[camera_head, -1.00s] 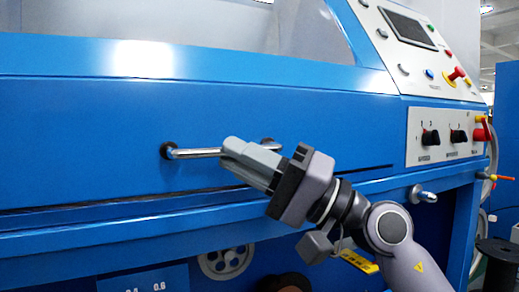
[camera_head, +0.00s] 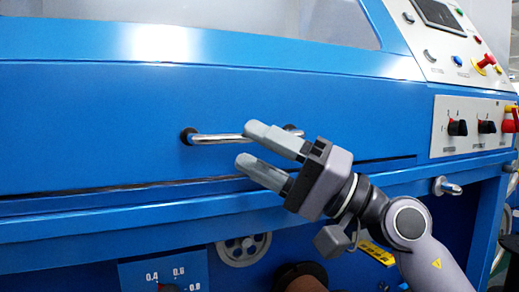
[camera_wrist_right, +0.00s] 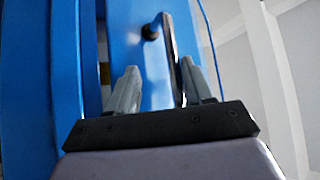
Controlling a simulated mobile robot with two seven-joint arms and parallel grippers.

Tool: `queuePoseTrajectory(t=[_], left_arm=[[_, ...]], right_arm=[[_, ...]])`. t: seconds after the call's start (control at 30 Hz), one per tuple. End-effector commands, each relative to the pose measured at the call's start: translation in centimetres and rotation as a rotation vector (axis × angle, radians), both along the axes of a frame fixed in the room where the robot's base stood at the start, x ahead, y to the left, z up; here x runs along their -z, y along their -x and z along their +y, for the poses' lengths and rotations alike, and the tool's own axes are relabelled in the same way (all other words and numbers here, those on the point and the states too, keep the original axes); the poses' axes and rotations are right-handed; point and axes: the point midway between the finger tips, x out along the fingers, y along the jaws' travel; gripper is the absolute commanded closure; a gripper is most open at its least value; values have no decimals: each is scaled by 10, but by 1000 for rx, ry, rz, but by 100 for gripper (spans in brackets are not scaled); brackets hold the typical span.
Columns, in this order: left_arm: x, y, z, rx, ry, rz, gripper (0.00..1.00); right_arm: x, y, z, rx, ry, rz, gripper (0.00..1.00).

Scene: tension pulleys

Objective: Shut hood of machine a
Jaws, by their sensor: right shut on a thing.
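The blue hood of the machine (camera_head: 90,115) fills the upper left of the head view, its lower edge lying just above the blue frame with a thin dark seam between. A chrome bar handle (camera_head: 215,139) is fixed to the hood front. My right gripper (camera_head: 253,148) is at the right part of this handle, its fingers apart, one in front of the bar and one below. In the right wrist view the handle (camera_wrist_right: 169,50) runs between the fingers, close to the right one. The handle's right part is partly hidden. My left gripper is out of view.
A sloped control panel (camera_head: 425,45) with buttons and a switch panel (camera_head: 470,125) with knobs are at the right. A small chrome lever (camera_head: 447,187) sticks out of the frame below. A pulley wheel (camera_head: 243,248) and a dial plate (camera_head: 165,272) sit under the frame.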

Motion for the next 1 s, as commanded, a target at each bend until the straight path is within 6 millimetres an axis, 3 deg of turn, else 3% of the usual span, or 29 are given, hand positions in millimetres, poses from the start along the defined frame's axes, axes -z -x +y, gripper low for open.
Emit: queuePoseTrajectory(t=[0.2,0.4,0.83,1.0], left_arm=[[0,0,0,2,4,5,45],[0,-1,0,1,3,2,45],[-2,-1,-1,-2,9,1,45],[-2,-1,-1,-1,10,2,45]], right_arm=[[22,4,-34,10,8,17,60],[29,14,-55,2,7,11,60],[30,19,-59,-8,-2,15,60],[43,24,-61,-115,-131,223,60]])
